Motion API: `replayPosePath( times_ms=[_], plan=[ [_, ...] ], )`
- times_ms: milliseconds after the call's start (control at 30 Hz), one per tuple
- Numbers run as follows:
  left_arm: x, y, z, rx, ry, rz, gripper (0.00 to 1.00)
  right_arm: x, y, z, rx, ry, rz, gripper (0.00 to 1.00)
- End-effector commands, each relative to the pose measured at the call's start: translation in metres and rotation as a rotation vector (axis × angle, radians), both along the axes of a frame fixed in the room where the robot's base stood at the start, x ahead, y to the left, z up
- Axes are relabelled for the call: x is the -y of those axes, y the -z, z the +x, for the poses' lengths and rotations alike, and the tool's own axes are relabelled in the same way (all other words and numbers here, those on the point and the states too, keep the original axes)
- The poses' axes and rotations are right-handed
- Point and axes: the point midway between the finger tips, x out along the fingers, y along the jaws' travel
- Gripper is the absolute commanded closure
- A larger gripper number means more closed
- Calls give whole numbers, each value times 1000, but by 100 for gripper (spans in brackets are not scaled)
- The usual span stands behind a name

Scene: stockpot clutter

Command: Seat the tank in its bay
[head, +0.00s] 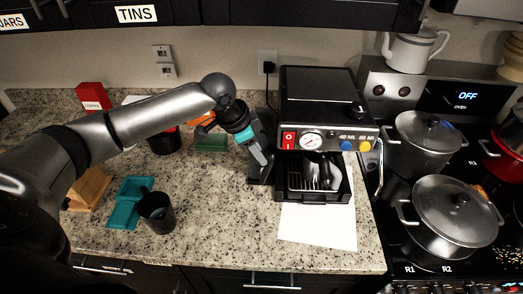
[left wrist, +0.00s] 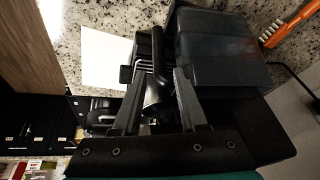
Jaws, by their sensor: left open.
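The tank, a dark see-through box (left wrist: 222,55), shows in the left wrist view just beyond my fingers. In the head view a dark shape stands against the coffee machine's (head: 318,100) left side, largely covered by my left gripper (head: 260,157). The left gripper points down there. In the left wrist view its two fingers (left wrist: 160,100) are apart, with a black handle-like bar (left wrist: 158,58) between them; I cannot tell whether they touch it. The bay is not clearly visible. My right gripper is not in view.
White paper (head: 318,228) lies before the machine. An orange brush (head: 203,122) and green block (head: 211,142) lie left of the gripper. Pots (head: 453,212) stand on the stove at right. The front middle counter is clear.

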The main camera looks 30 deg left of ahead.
Motion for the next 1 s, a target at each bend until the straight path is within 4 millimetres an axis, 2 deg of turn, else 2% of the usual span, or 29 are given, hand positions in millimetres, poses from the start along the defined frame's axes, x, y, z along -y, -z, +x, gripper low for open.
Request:
replayPosePath(
  times_ms=[133,400,733,1000],
  plan=[
    [4,10,4,-1,0,-2,58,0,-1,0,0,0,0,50],
    [13,43,16,0,-1,0,58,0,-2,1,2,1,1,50],
    [13,49,18,1,0,1,58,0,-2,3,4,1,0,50],
    [13,48,18,1,0,1,88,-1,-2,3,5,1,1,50]
  ],
)
